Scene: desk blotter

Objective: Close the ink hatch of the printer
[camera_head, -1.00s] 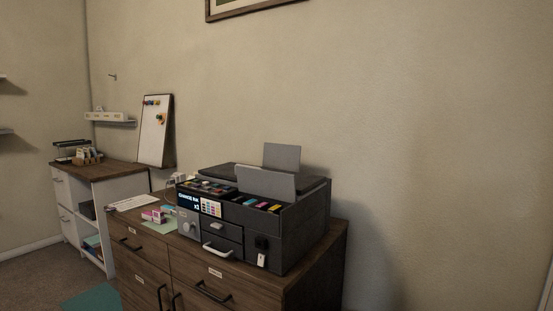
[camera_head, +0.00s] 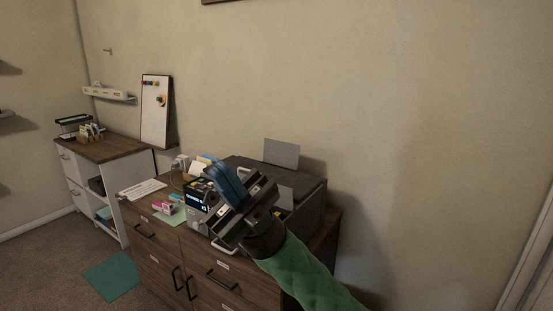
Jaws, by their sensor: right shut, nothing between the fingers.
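The dark printer (camera_head: 308,205) stands on a wooden cabinet, largely covered by my right gripper and arm. A grey upright panel that looks like the ink hatch (camera_head: 286,197) shows partly to the right of the gripper. It appears raised, with a bit of yellow ink cartridge in front of it. The printer's small lit screen (camera_head: 196,199) shows left of the gripper. My right gripper (camera_head: 221,173) is shut and empty, its blue fingers pointing up and left in front of the printer. I cannot tell whether it touches the printer. My left gripper is out of view.
A paper sheet (camera_head: 282,153) stands at the printer's back. A whiteboard (camera_head: 155,110) leans on the wall. The wall space above the printer is free.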

